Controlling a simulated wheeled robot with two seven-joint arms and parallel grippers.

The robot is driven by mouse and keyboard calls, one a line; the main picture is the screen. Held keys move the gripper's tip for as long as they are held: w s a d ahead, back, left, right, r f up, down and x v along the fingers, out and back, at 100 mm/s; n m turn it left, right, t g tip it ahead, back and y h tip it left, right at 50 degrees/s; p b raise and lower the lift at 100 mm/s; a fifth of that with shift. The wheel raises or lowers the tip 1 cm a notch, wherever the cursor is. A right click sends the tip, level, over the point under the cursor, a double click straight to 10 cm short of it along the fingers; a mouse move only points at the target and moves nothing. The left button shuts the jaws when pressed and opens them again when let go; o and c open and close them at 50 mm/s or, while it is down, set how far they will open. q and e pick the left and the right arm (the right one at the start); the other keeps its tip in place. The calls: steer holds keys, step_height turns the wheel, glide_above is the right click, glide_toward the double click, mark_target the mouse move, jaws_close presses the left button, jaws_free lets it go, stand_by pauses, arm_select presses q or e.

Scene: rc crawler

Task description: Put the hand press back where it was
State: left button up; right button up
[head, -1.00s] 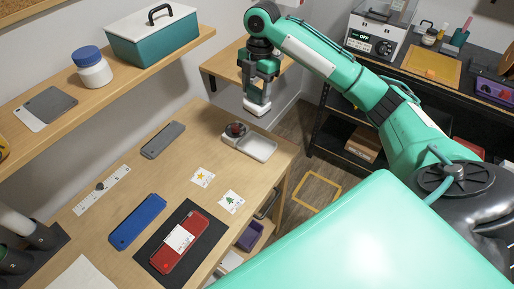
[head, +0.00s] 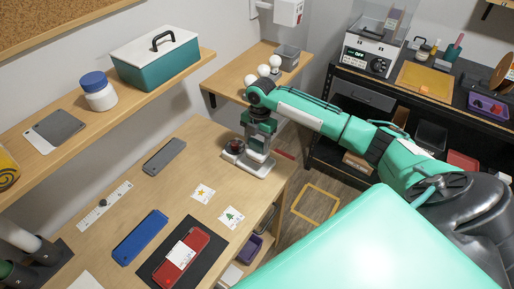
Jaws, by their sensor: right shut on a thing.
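My right gripper (head: 258,148) points down at the far right end of the wooden table, over a white tray (head: 262,172). It is shut on the hand press, a small pale piece mostly hidden by the fingers. The piece is low at the tray; I cannot tell whether it touches it. A round dark and red thing (head: 235,147) stands just left of the gripper, at the tray's left end. My left gripper is not in view.
A star card (head: 203,194) and a tree card (head: 231,217) lie in front of the tray. A grey bar (head: 164,157), a blue bar (head: 140,237) and a red case (head: 186,253) on a black mat lie further left.

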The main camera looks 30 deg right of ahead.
mark_target(257, 151)
step_height(257, 151, down, 4)
steer(key=shift+r+p, duration=0.2)
steer(key=shift+p, duration=0.35)
steer(key=shift+f, duration=0.45)
steer(key=shift+f, duration=0.15)
steer(key=o, duration=1)
steer(key=r+b, duration=0.1)
steer(key=r, duration=0.2)
steer(key=r+b, duration=0.1)
steer(key=r, duration=0.3)
steer(key=d+r+b, duration=0.1)
steer(key=r, duration=0.3)
steer(key=shift+w, duration=0.3)
steer(key=shift+d+r, duration=0.15)
steer(key=shift+r, duration=0.45)
